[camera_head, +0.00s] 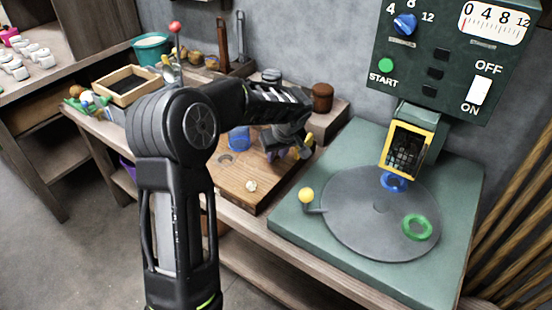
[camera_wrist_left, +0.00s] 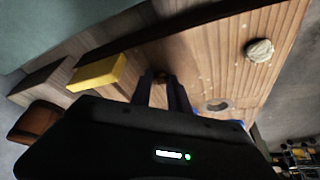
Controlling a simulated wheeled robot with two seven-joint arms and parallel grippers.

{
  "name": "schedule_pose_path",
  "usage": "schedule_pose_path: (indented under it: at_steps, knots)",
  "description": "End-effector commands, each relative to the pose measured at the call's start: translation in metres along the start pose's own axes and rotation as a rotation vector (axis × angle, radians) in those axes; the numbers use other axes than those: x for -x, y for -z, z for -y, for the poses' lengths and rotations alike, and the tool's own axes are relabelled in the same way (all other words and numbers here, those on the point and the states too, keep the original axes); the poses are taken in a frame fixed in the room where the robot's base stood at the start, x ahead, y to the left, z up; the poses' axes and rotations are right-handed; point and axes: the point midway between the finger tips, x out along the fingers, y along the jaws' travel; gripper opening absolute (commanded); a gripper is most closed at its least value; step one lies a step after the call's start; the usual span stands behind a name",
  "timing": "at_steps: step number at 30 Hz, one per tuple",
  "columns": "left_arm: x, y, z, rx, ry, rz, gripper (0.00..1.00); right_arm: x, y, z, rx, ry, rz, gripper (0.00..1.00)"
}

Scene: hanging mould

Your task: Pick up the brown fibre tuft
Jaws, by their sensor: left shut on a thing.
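My left gripper (camera_wrist_left: 161,76) is low over the wooden board, its two dark fingers close together. A small brown tuft (camera_wrist_left: 162,79) shows between the fingertips in the left wrist view, and the fingers are shut on it. I cannot tell whether it touches the board. In the head view my left gripper (camera_head: 288,150) is at the board's back right, and my arm hides much of it; the tuft cannot be made out there. My right gripper is in neither view.
A pale lump (camera_head: 251,186) lies on the wooden board (camera_head: 232,178), near its front. A yellow block (camera_wrist_left: 97,72) is beside the gripper. The green machine (camera_head: 300,225) with a grey disc stands to the right.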

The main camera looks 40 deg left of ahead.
Motion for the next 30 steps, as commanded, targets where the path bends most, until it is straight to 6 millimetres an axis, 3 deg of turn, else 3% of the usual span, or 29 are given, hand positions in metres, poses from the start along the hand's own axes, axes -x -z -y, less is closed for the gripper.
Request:
schedule_pose_path:
  at_steps: [17, 23, 30]
  knots:
    - [0.004, 0.002, 0.0, 0.0, -0.001, -0.001, 0.0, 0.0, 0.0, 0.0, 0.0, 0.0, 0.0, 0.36]
    - [0.028, 0.013, -0.001, 0.002, -0.003, -0.003, 0.0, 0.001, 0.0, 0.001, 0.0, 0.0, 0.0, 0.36]
    - [0.071, 0.032, -0.001, 0.002, -0.003, -0.003, 0.0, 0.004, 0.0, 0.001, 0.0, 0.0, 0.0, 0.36]
